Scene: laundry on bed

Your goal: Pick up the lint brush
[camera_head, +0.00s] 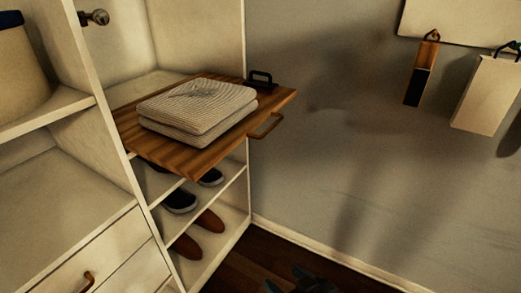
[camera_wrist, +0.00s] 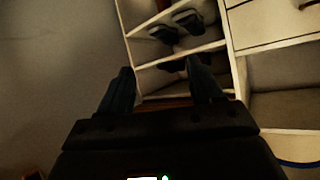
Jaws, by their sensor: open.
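What looks like the lint brush (camera_head: 418,76) hangs by a loop from a board on the grey wall, at the upper right of the head view. It has a brown wooden upper part and a black lower part. I cannot make it out in the wrist view. My gripper (camera_wrist: 160,82) is open in the wrist view, its two dark fingers apart with nothing held between them. It faces the shelf unit. In the head view, dark bluish tips at the bottom edge seem to be part of my gripper, well below the brush and apart from it.
A pale tag-like block (camera_head: 487,95) hangs right of the brush. A wooden pull-out board (camera_head: 180,160) with folded grey cloths (camera_head: 198,108) juts from the white shelf unit. Shoes (camera_head: 180,200) stand on shelves below. The wall between board and brush is clear.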

